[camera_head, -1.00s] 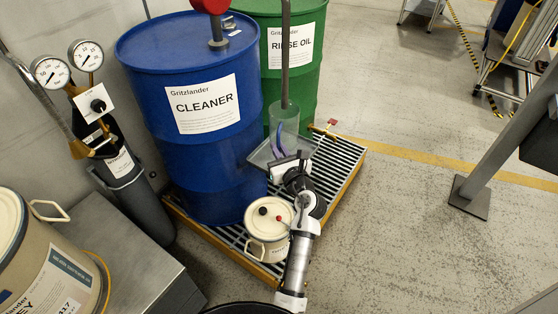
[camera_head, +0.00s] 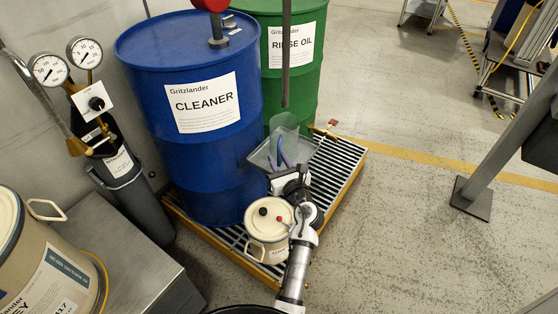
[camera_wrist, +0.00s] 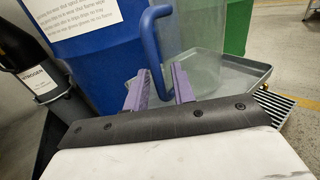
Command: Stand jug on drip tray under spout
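The clear jug (camera_head: 284,130) with a blue handle (camera_wrist: 151,50) is at the drip tray (camera_head: 258,157). In the wrist view the jug (camera_wrist: 203,50) appears to stand in the grey tray (camera_wrist: 242,77), handle towards me. In the head view it looks slightly tilted; I cannot tell its exact contact with the tray. The spout pipe (camera_head: 286,60) comes down above the jug's mouth. My gripper (camera_wrist: 158,88) has its purple fingers apart, one each side of the handle's lower part, with gaps visible. The gripper (camera_head: 280,160) is low in front of the jug.
A blue cleaner drum (camera_head: 190,130) stands close left of the tray, a green rinse oil drum (camera_head: 305,75) behind. A cream lidded pot (camera_head: 268,232) sits beside my arm on the slatted pallet (camera_head: 340,165). A small red-handled valve (camera_head: 331,124) is right of the tray. Open floor lies to the right.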

